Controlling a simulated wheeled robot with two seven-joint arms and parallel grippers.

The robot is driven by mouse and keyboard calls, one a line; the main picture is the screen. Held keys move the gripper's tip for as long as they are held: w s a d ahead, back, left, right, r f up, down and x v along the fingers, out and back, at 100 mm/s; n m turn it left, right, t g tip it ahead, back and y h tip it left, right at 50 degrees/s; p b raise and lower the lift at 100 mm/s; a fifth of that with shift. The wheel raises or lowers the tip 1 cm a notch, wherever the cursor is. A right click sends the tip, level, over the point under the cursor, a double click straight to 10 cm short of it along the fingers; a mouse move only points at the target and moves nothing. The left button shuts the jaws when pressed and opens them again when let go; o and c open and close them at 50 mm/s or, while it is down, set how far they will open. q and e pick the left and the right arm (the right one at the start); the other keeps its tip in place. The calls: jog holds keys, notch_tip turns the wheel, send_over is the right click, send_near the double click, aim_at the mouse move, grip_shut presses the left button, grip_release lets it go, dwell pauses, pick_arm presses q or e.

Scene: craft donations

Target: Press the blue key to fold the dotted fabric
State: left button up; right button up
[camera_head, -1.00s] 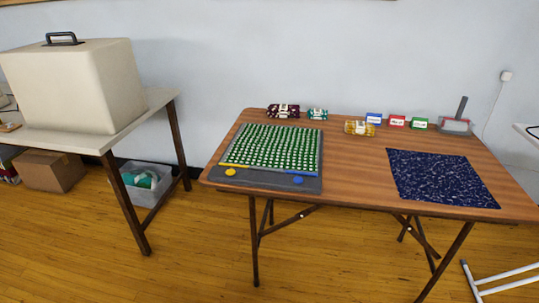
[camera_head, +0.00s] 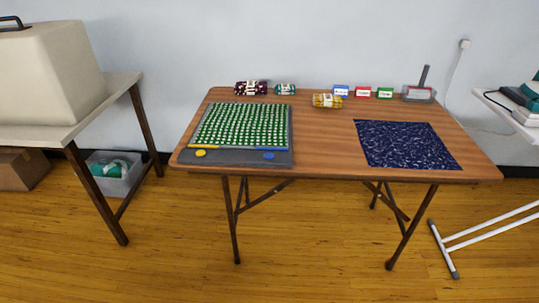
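The green fabric with white dots (camera_head: 240,125) lies flat on a dark grey folding board (camera_head: 222,158) at the left of the wooden table. The blue key (camera_head: 269,156) is a round button at the board's front right, with a blue strip just behind it. A yellow key (camera_head: 201,153) sits at the board's front left, with a yellow strip behind it. Neither of my grippers shows in the head view.
A dark blue patterned fabric (camera_head: 407,145) lies flat on the table's right (camera_head: 325,150). A side table (camera_head: 60,133) is at left, a white-legged stand (camera_head: 490,233) at right.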

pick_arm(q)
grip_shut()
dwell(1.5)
